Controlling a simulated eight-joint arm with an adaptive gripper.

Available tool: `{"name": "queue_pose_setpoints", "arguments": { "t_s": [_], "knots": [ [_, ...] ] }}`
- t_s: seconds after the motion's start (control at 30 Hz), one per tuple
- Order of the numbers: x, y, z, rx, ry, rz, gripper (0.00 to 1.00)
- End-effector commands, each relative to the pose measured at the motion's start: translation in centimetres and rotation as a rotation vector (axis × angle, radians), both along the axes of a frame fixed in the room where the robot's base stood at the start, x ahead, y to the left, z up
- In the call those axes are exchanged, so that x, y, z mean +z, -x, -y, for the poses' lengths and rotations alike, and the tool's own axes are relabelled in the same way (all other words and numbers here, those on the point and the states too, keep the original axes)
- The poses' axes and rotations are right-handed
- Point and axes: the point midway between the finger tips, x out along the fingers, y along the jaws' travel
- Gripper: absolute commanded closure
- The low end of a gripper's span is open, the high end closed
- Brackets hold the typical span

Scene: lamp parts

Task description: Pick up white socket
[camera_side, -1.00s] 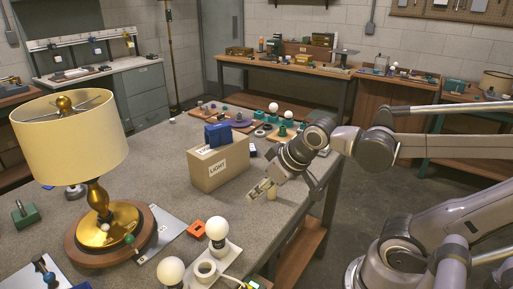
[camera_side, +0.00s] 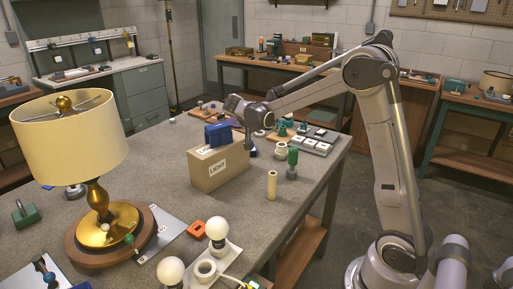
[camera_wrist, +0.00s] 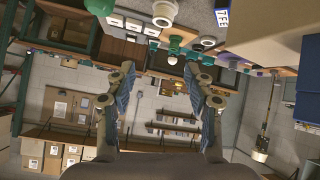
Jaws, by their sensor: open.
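A small white socket-like ring (camera_side: 281,149) stands on the grey table beside a green-topped part (camera_side: 292,163). In the wrist view a white cylindrical socket-like part (camera_wrist: 164,12) shows at the top edge, partly cut off. I cannot tell whether these are the same piece.
The cardboard LIGHT box (camera_side: 219,168) carries a blue object (camera_side: 218,134) and stands close to my gripper. A cream cylinder (camera_side: 272,186) stands to the right. A lamp (camera_side: 75,135) fills the left.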

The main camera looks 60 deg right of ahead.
Motion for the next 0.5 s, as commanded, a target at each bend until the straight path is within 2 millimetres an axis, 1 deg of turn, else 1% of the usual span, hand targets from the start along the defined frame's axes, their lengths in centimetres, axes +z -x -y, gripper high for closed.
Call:
{"name": "queue_pose_setpoints", "arguments": {
  "t_s": [0.03, 0.2, 0.33, 0.5],
  "knots": [
    [-0.6, -0.6, 1.4, -0.055, 0.034, 0.020, 0.47],
    [-2.1, -1.5, 5.2, -0.225, 0.155, 0.104, 0.47],
    [-3.1, -1.8, 7.1, -0.310, 0.227, 0.155, 0.47],
    [-3.8, -1.8, 8.1, -0.360, 0.272, 0.188, 0.47]
  ]
}}
